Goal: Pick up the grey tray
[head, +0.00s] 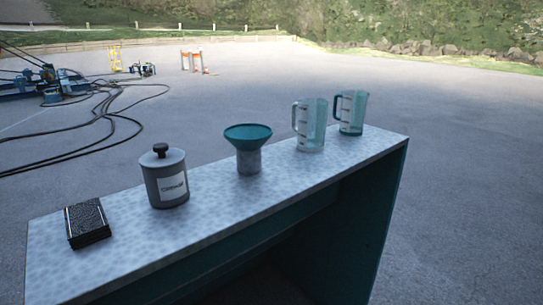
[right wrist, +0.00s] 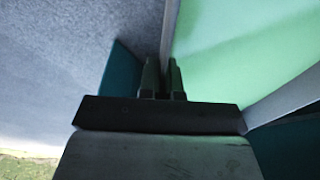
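I do not see a grey tray in either view. The worktop (head: 225,212) in the head view holds a dark box-like block (head: 87,223), a grey lidded canister (head: 166,181), a teal-topped funnel (head: 248,150) and two clear measuring jugs, one grey-handled (head: 311,126) and one teal-handled (head: 351,113). My right gripper (right wrist: 162,68) shows only in the right wrist view. Its two dark fingers stand close together with a narrow gap, beside a pale panel edge; whether it is open or shut is unclear. My left gripper is not in view.
The bench has a dark teal side panel (head: 365,235) and an open space beneath. Black hoses (head: 110,118) and blue equipment (head: 50,85) lie on the paved ground at the left. An orange-and-white barrier (head: 191,60) stands far back. The ground at the right is clear.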

